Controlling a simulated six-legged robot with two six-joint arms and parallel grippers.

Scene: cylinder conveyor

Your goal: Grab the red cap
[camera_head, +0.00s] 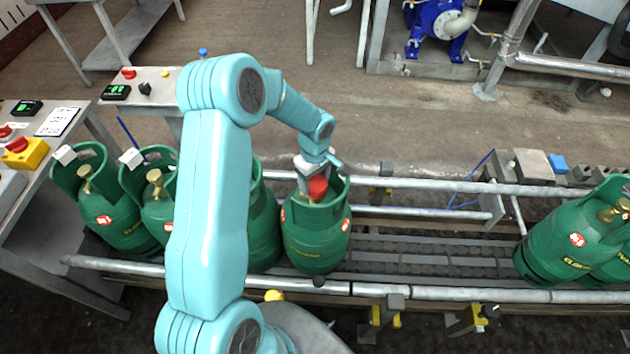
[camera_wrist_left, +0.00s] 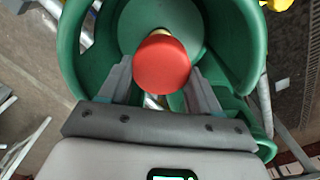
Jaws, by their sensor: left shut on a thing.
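The red cap (camera_head: 318,186) sits at the top of a green gas cylinder (camera_head: 316,240) on the conveyor, inside its collar. It also shows in the left wrist view as a round red disc (camera_wrist_left: 162,64) over a brass valve, with the green collar (camera_wrist_left: 70,45) around it. My left gripper (camera_head: 312,180) reaches down into the collar from above and is shut on the cap. In the left wrist view its two grey fingers (camera_wrist_left: 160,82) stand at either side of the cap. My right gripper is not in view.
Several other green cylinders (camera_head: 108,215) stand at the left, and more (camera_head: 570,240) at the right. Metal rails (camera_head: 440,293) run along the conveyor. The belt (camera_head: 430,255) between is bare. A control panel (camera_head: 30,150) is at the far left.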

